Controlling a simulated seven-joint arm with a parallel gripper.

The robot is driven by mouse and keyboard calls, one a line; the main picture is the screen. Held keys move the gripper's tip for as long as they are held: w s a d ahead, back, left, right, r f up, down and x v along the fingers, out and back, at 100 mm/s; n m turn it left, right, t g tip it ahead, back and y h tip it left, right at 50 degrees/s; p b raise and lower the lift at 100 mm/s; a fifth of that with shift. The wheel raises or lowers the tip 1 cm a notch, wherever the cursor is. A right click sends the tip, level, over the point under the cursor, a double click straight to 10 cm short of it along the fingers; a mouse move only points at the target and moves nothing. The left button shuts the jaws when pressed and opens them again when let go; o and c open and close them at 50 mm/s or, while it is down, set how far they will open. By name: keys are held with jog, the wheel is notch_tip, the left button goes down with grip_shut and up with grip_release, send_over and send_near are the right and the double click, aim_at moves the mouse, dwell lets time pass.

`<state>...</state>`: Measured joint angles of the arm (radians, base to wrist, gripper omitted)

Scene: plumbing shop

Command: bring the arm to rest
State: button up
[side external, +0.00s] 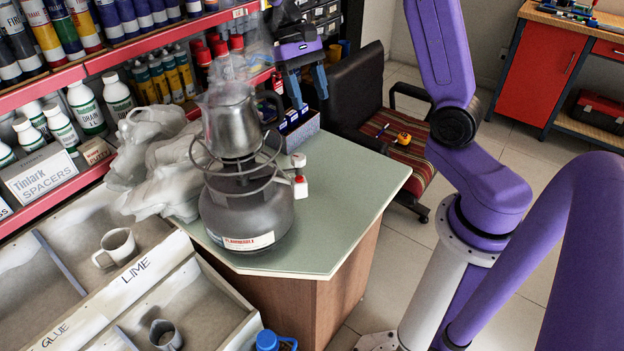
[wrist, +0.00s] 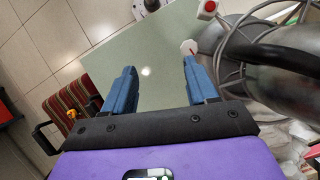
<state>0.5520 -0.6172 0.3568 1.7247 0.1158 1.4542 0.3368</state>
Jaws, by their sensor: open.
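My gripper (side external: 309,98) hangs at the far side of the green counter (side external: 345,190), fingers pointing down. In the wrist view my gripper (wrist: 160,76) is open, with its two blue fingers wide apart. Only the bare counter top (wrist: 150,50) shows between them; nothing is held. A steel jug (side external: 231,120) stands upright on a grey gas burner (side external: 245,215), to the left of my gripper and nearer the side camera. I cannot tell the exact gap between my gripper and the jug.
A white valve with a red button (side external: 300,187) sticks out from the burner. A crumpled grey-white cloth (side external: 150,160) lies left of it. Shelves of bottles (side external: 90,108) stand behind. A striped chair (side external: 400,150) is beyond the counter. Bins with mugs (side external: 116,246) are front left.

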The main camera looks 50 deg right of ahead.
jog(key=s+a+n+t+h, duration=0.2)
jog(key=s+a+n+t, duration=0.1)
jog(key=s+a+n, duration=0.65)
jog(key=s+d+f+n+t+y, duration=0.1)
jog(key=s+n, duration=0.5)
jog(key=s, duration=0.9)
jog(key=shift+d+f+n+t, duration=0.2)
jog(key=shift+f+n+t, duration=0.15)
jog(key=shift+f, duration=0.3)
jog(key=shift+s, duration=0.1)
